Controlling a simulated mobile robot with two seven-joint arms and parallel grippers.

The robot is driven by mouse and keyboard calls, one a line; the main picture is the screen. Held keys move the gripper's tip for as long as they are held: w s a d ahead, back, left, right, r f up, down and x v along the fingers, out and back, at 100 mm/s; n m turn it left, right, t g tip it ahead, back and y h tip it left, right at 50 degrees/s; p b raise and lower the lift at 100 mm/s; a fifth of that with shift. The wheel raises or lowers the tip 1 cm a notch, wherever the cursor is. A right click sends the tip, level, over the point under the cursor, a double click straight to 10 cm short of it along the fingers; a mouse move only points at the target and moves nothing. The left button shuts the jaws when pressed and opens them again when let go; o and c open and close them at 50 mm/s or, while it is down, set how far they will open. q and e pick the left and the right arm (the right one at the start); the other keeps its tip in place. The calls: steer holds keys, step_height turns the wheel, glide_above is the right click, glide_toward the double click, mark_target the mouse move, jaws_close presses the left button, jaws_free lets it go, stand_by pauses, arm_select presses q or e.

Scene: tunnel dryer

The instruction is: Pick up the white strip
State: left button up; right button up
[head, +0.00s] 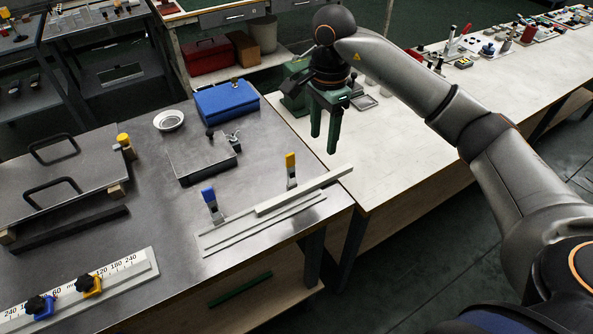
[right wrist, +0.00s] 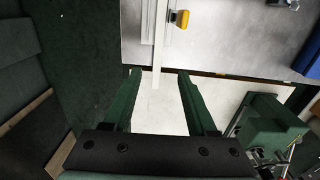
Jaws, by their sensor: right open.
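The white strip (head: 305,191) is long and thin and lies on a pale slotted plate (head: 222,240) near the steel table's front right corner. Its right end sticks out past the table edge, over the pale bench. My right gripper (head: 324,143) is open and empty, fingers down, above the bench beyond that end. In the right wrist view, the strip (right wrist: 160,45) runs down so that its end shows between the two open fingers (right wrist: 159,73). The height gap between fingers and strip is hard to judge. My left gripper is not in view.
A blue-handled clamp (head: 211,205) and a yellow-handled clamp (head: 291,170) stand by the strip. A green vise-like device (head: 295,85) sits behind my right gripper. A blue box (head: 226,102) and white bowl (head: 169,121) are farther back. The bench (head: 400,150) nearby is largely clear.

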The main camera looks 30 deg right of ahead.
glide_above(320, 179)
step_height(320, 179, down, 6)
steer(key=shift+d+f+p, duration=0.1)
steer(key=shift+p, duration=0.2)
steer(key=shift+f+p, duration=0.6)
steer(key=shift+f, duration=2.5)
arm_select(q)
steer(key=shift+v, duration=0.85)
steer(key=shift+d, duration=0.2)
arm_select(e)
steer(key=shift+c, duration=0.2)
jaws_close()
